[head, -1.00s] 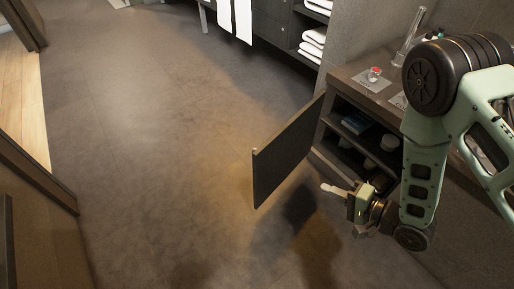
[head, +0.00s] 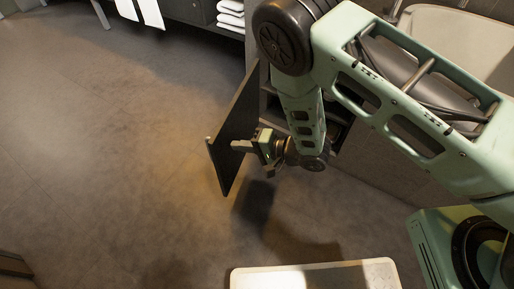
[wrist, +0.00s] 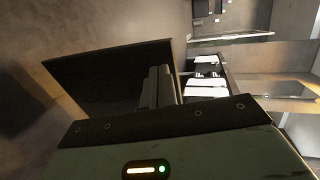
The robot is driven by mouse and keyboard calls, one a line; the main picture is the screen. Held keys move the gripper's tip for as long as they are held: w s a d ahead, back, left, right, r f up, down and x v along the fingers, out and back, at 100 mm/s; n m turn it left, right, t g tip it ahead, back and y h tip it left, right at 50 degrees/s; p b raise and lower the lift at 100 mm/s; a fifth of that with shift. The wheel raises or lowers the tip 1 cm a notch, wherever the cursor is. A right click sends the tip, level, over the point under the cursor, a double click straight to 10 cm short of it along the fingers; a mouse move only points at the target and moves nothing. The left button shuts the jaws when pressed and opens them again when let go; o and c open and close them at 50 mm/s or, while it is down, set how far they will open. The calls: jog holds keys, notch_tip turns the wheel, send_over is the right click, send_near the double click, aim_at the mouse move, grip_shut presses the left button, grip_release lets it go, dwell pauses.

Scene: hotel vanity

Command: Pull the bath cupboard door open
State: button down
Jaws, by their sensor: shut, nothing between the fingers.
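The dark bath cupboard door (head: 235,137) stands swung well out from the cupboard, its free edge toward the lower left in the head view. A small handle (head: 208,141) shows at that edge. My gripper (head: 236,146) is shut and empty on the inner side of the door, with its fingertips close to the inner face; I cannot tell if they touch. In the wrist view the closed fingers (wrist: 158,88) point at the dark door panel (wrist: 100,75). My arm hides most of the cupboard opening (head: 338,127).
Grey floor (head: 100,170) is clear to the left of the door. White towels hang (head: 150,12) and lie stacked on a shelf (head: 230,14) at the back. A white basin or tub (head: 450,35) is at the upper right, beyond my arm.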

aim_at(216, 141)
jog(key=a, duration=0.1)
jog(key=w+a, duration=0.1)
jog(key=a, duration=0.1)
jog(key=a+b, duration=0.1)
jog(key=shift+w+a+f, duration=0.1)
jog(key=shift+w+a, duration=0.15)
jog(key=shift+w, duration=0.1)
jog(key=shift+w+a+f+t, duration=0.1)
jog(key=shift+a+f+t, duration=0.1)
jog(key=shift+t, duration=0.1)
jog(key=w+a+m+t+h+b, duration=0.1)
jog(key=w+a+m+t, duration=0.1)
jog(key=a, duration=0.5)
jog(key=w+a+m+t+h+b, duration=0.2)
jog(key=w+a, duration=0.3)
jog(key=a, duration=0.2)
jog(key=shift+a+r+m, duration=0.2)
jog(key=shift+m, duration=0.1)
